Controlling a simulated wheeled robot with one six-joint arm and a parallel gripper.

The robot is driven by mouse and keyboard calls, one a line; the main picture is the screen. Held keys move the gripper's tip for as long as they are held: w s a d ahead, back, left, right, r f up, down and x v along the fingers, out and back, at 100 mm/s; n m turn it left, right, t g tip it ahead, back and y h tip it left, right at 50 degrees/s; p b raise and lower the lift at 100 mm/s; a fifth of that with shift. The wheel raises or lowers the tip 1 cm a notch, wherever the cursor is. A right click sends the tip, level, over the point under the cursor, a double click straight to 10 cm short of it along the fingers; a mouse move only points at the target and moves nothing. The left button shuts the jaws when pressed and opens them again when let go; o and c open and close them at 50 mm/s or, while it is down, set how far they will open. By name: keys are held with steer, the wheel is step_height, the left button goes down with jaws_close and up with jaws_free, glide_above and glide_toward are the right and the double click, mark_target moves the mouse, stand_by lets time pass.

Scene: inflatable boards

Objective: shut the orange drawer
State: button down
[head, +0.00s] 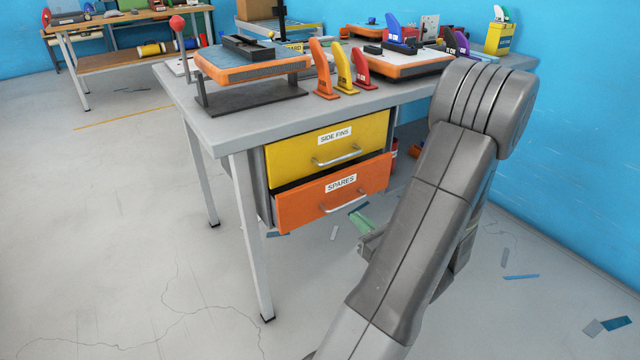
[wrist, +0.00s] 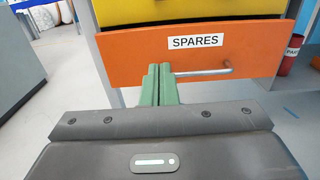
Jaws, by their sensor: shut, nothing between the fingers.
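The orange drawer (head: 308,199), labelled SPARES, stands partly open below the yellow SIDE FINS drawer (head: 296,153). A dark gap shows above its front. In the wrist view the orange front (wrist: 130,52) fills the upper middle, with its metal bar handle (wrist: 205,73) at the centre right. My gripper (wrist: 160,72) has its green fingers together, overlapping the lower part of the orange front and the handle's left end. I cannot tell whether they touch it. In the head view the fingers show at the drawer's lower right, partly hidden by my arm.
The grey workbench (head: 232,132) holds orange boards, several coloured fins (head: 343,72) and a yellow box (head: 498,38). Its front leg (head: 251,240) stands left of the drawers. A red bin (wrist: 290,55) is at the right. Floor is clear at left; scraps lie at right.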

steer(key=b, duration=0.3)
glide_toward(321, 184)
steer(key=x, duration=0.5)
steer(key=shift+a+f, duration=0.15)
steer(key=shift+f, duration=0.2)
steer(key=shift+x, duration=0.85)
steer(key=shift+r, duration=0.1)
steer(key=x, duration=0.4)
steer(key=shift+w, duration=0.1)
steer(key=shift+r, duration=0.15)
